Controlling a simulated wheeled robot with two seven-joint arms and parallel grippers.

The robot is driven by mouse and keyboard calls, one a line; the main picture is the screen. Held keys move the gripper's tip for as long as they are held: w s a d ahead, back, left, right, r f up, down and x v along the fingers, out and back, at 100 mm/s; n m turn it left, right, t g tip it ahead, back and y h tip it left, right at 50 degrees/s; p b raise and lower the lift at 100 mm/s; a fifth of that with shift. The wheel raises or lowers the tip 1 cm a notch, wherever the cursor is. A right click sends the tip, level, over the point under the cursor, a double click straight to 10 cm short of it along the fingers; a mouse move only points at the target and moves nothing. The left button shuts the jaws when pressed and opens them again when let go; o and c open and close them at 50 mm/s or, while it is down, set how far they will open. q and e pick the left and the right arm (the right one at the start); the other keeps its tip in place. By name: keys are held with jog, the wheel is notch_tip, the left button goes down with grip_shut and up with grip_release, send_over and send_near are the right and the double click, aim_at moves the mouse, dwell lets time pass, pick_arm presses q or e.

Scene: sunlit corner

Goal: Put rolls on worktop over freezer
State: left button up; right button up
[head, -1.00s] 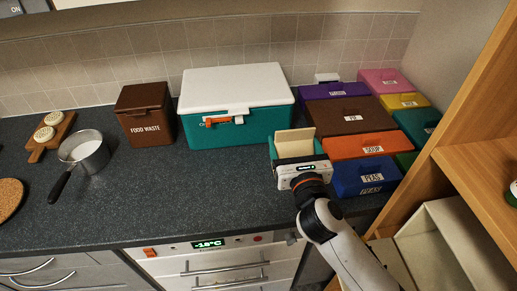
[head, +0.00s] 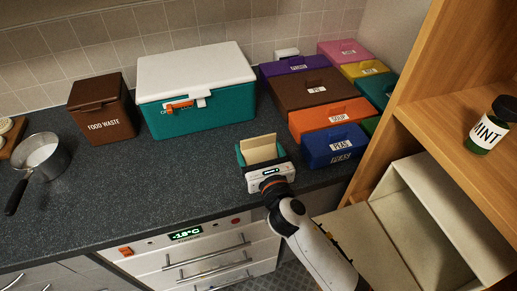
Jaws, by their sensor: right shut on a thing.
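My right gripper (head: 268,172) is at the front edge of the dark worktop (head: 190,185), above the right end of the freezer (head: 190,255) with its -18°C display. It is shut on a small teal box (head: 240,156) with a cream upright panel (head: 260,148). The gripper body hides the box's front and any label, so I cannot tell whether it holds the rolls. I cannot tell whether the box touches the worktop. My left gripper is not in view.
Several labelled boxes, such as the blue peas box (head: 337,148) and orange soup box (head: 322,116), stand at right. A teal cool box (head: 205,108), brown food waste bin (head: 102,110) and saucepan (head: 38,155) stand behind and left. Wooden shelves (head: 455,110) flank the right. The middle worktop is clear.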

jog(key=shift+f, duration=0.3)
jog(key=o, duration=1)
jog(key=shift+o, duration=0.2)
jog(key=shift+s+r, duration=0.1)
jog(key=shift+r, duration=0.25)
jog(key=b+v, duration=0.1)
jog(key=v, duration=1.1)
jog(key=shift+b, duration=0.35)
